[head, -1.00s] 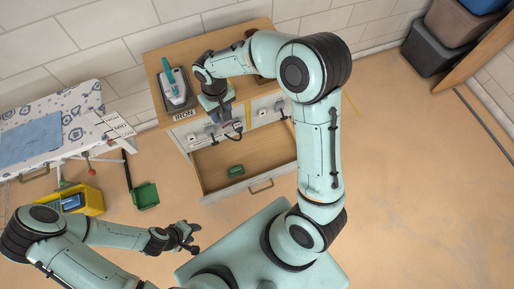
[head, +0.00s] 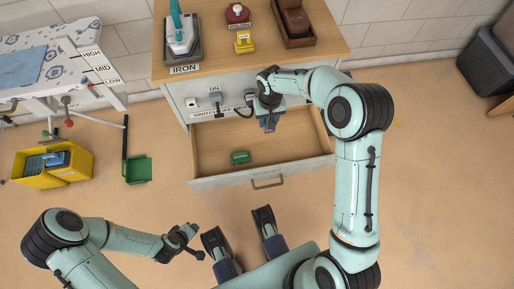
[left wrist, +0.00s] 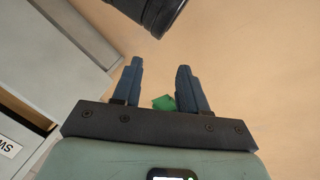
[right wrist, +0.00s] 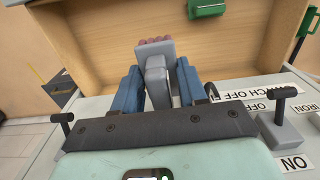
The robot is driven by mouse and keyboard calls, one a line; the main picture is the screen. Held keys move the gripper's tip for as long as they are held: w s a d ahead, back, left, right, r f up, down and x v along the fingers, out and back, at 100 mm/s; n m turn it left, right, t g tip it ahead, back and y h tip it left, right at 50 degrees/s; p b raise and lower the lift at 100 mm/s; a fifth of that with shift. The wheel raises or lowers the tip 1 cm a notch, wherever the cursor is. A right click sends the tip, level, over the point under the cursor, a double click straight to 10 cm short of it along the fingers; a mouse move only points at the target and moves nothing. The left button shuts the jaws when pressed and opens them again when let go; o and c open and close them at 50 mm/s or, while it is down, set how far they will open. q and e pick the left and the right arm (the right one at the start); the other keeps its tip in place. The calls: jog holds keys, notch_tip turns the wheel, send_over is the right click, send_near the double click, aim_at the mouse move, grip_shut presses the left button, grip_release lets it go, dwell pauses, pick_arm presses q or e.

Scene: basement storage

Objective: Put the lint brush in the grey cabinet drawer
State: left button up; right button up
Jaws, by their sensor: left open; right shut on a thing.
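The grey cabinet (head: 180,98) stands ahead, its wide drawer (head: 215,178) pulled open. The drawer's wooden inside also fills the upper right wrist view (right wrist: 110,40). My right gripper (head: 268,124) is over the back part of the open drawer, pointing down. In the right wrist view it is shut on the lint brush (right wrist: 154,50), a grey T-shaped thing with a pinkish end. The brush is hard to make out in the head view. My left gripper (head: 194,241) is open and empty, low in front of the drawer; its spread fingers show in the left wrist view (left wrist: 158,85).
A green object (head: 241,157) lies in the drawer; most of its floor is bare. Switches (head: 214,103) line the cabinet front behind my right gripper. An iron (head: 181,32), red and yellow items and a brown tray stand on top. A yellow crate (head: 52,165) and green dustpan (head: 137,170) are left.

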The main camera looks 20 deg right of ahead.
jog(key=f, duration=0.1)
jog(key=f+b, duration=0.1)
jog(key=w+f, duration=0.1)
jog(key=shift+d+f, duration=0.1)
jog(key=shift+d, duration=0.3)
jog(key=b, duration=0.4)
send_over(266, 148)
notch_tip(266, 148, down, 15)
jog(key=shift+s+f, duration=0.15)
notch_tip(266, 148, down, 5)
jog(key=shift+r+b, duration=0.2)
jog(key=shift+b, duration=0.65)
pick_arm(q)
jog(key=s+a+f+g, duration=0.2)
jog(key=s+f+g, duration=0.1)
jog(key=s+f, duration=0.5)
notch_tip(266, 148, down, 3)
jog(key=shift+s+r+n, duration=0.1)
jog(key=shift+s+n, duration=0.05)
jog(key=shift+n, duration=0.25)
jog(key=shift+a, duration=0.1)
pick_arm(e)
jog(key=shift+f, duration=0.1)
jog(key=shift+f, duration=0.15)
jog(key=o, duration=1)
pick_arm(q)
jog(key=shift+s, duration=0.25)
jog(key=shift+w, duration=0.1)
